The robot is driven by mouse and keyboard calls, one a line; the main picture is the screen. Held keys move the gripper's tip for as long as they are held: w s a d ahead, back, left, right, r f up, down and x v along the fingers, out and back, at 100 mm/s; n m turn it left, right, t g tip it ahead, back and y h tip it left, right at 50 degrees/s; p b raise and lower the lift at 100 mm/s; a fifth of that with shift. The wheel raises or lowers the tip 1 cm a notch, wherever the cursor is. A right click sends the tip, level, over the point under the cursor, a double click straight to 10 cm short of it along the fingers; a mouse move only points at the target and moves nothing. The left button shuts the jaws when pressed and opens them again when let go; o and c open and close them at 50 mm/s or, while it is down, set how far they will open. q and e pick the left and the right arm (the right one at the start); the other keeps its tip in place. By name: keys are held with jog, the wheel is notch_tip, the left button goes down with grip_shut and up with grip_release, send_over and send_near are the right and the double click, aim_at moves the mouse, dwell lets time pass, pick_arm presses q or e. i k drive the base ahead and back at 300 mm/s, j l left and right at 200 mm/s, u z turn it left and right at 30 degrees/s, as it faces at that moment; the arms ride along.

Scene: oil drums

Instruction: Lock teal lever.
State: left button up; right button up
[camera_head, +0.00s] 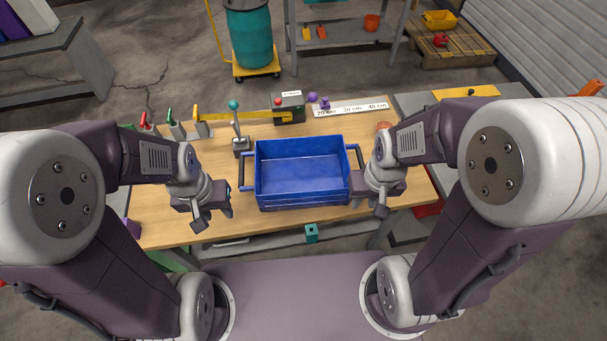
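The teal lever (235,118) stands on the wooden bench, behind and left of the blue crate. It has a teal ball knob, a thin rod and a grey base block (241,145). The rod leans slightly left at the top. My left gripper (213,217) is in front of the lever's base and to its left, beside the crate's left side, and touches nothing that I can see. Its fingers look apart and empty. My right gripper (369,207) is beside the crate's right side, its fingers also apart, with no held object visible.
The blue crate (302,195) with side handles fills the bench (160,234) between my grippers. Red, green and yellow levers (172,128) stand left of the teal lever.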

aim_at(233, 104)
jog(key=j+z, duration=0.45)
jog(key=k+j+z, duration=0.2)
jog(key=j+z, duration=0.2)
jog(key=j, duration=0.2)
jog(key=i+l, duration=0.35)
jog(key=i, duration=0.05)
